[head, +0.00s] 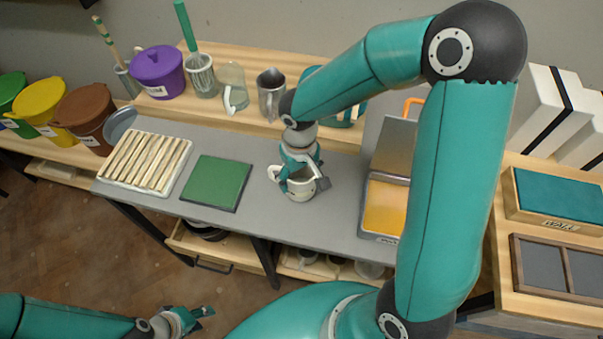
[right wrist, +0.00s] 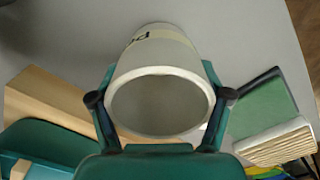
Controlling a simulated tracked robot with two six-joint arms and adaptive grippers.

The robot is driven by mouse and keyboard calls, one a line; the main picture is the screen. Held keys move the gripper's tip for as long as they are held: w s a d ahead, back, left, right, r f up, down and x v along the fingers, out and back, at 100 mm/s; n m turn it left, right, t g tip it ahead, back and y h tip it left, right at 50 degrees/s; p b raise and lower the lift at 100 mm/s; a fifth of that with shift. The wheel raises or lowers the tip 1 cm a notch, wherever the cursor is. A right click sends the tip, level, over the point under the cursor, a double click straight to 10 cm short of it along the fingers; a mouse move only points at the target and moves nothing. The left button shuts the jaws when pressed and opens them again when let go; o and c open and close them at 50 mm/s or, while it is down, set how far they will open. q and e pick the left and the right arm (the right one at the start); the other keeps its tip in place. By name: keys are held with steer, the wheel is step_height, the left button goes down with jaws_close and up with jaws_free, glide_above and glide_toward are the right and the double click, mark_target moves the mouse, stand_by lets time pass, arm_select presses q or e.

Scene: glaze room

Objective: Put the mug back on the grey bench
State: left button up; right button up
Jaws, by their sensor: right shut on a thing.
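A white mug (head: 299,192) with a label is over the middle of the grey bench (head: 232,147), between the green mat and the orange-and-grey tray. My right gripper (head: 301,180) is shut on the mug from above, its fingers on either side of the wall. The right wrist view shows the mug (right wrist: 160,62) with its round opening facing the camera and a finger on each side. I cannot tell whether the mug's base touches the bench. My left gripper (head: 200,319) is low at the lower left, away from the bench, and its opening is unclear.
A green mat (head: 216,182) and a slatted white tray (head: 148,160) lie left of the mug. An orange-and-grey tray (head: 386,207) stands to the right. A metal pitcher (head: 271,92) and a purple bucket (head: 157,72) stand on the wooden shelf behind. Bare bench surrounds the mug.

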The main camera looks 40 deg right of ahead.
steer(key=o, duration=1.7)
steer(key=shift+f, duration=0.1)
step_height(320, 180, up, 12)
steer(key=shift+r, duration=0.15)
